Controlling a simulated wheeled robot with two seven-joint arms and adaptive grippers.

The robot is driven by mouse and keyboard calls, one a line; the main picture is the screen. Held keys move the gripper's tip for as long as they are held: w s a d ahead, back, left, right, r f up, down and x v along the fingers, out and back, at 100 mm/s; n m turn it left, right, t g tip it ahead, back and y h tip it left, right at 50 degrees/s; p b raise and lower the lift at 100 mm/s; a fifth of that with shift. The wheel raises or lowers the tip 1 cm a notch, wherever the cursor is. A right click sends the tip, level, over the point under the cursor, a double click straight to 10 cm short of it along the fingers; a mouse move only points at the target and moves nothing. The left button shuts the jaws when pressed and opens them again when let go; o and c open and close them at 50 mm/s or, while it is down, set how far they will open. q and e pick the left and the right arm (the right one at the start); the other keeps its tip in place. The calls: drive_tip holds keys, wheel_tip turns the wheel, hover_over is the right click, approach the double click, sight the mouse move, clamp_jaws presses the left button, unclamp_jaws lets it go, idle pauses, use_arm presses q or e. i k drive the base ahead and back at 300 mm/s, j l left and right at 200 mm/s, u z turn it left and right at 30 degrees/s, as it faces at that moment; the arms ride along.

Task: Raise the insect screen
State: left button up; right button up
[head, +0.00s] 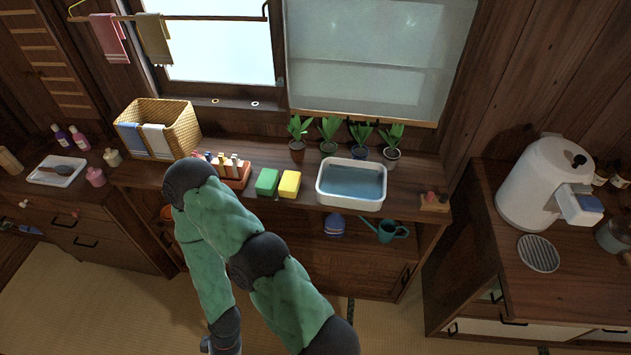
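The insect screen (375,62) is a pale, see-through sheet over the right part of the window in the head view. It hangs down, with a thin wooden bar (362,119) along its lower edge, just above the potted plants. My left arm is folded in front of the cabinet, its elbow high and its forearm pointing down. Only a small grey part of my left gripper (207,345) shows at the bottom edge, well below and left of the screen and apart from it. Its fingers are cut off, so its opening cannot be told. My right gripper is not in view.
Potted plants (330,134) stand in a row under the screen bar. A wicker basket (160,127) stands left, a white dispenser (540,185) right.

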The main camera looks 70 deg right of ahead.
sight(409, 121)
drive_tip(key=z, duration=1.95)
